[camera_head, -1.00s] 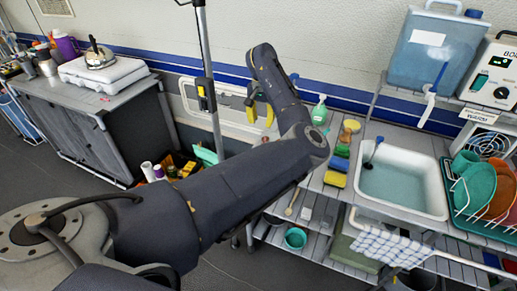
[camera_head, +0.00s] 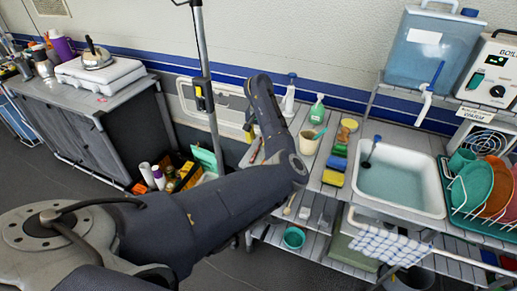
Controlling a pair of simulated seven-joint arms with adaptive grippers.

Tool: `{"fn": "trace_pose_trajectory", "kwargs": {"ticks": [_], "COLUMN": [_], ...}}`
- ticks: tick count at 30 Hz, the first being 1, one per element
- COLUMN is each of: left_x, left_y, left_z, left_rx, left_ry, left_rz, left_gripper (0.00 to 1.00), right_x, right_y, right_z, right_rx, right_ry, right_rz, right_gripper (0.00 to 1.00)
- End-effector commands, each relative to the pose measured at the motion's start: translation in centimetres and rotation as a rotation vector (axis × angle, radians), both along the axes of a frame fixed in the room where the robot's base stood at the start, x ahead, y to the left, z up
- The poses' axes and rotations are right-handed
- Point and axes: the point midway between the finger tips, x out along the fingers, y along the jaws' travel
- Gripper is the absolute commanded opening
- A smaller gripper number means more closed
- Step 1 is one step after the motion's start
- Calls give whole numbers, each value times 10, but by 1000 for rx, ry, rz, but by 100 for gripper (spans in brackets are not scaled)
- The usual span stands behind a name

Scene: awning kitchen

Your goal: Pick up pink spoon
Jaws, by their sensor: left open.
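I cannot clearly make out a pink spoon. A small pink item (camera_head: 102,99) lies on the left counter, too small to identify. A thin reddish-brown item (camera_head: 256,151) lies on the middle counter just left of my forearm, partly hidden by it. A cream cup (camera_head: 308,142) with a thin utensil leaning out of its top stands to the right of the forearm. My left gripper (camera_head: 249,119) is open at the far end of the arm, above the back of the counter, mostly hidden behind the arm link. My right gripper is not in view.
A green soap bottle (camera_head: 317,109), a white spray bottle (camera_head: 288,98), and sponges (camera_head: 334,170) stand near the sink (camera_head: 400,208). A metal pole (camera_head: 206,75) rises left of the arm. A dish rack (camera_head: 480,225) is at the right.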

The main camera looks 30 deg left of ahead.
Motion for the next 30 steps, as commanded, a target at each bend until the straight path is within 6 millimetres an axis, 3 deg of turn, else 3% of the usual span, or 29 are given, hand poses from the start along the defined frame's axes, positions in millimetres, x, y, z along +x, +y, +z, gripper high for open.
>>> {"fn": "trace_pose_trajectory", "kwargs": {"ticks": [7,16,25,30], "left_x": [-1,0,0,0], "left_y": [1,1,1,1], "left_z": [-30,-32,-32,-32], "left_rx": [1,0,0,0], "left_ry": [3,1,1,1], "left_rz": [0,0,0,0], "left_gripper": [36,37,2,0], "right_x": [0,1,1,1], "right_y": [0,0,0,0], "right_z": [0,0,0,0], "right_rx": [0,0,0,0], "right_ry": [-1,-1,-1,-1], "right_rz": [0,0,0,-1], "right_gripper": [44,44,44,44]}}
